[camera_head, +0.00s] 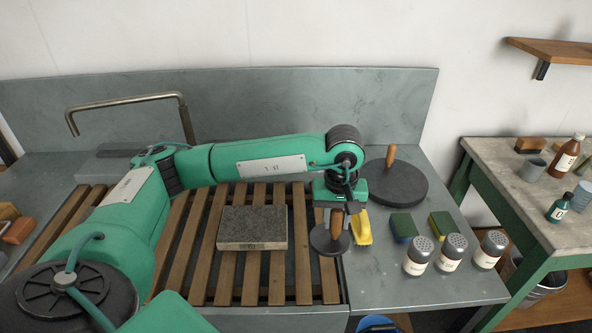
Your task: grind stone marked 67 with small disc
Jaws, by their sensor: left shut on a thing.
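A grey rectangular stone (252,228) lies flat on the wooden slats; no number can be read on it from here. My left gripper (337,208) is shut on the wooden handle of the small dark disc (329,242), to the right of the stone. The disc is apart from the stone, near the right end of the slats; whether it touches the surface below I cannot tell. A large dark disc (402,186) with an upright wooden handle lies on the grey counter at the back right. My right gripper is not in view.
A yellow object (361,229) lies beside my gripper. A bent metal pipe (128,101) rises at the back left. A side table (497,156) holds bottles.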

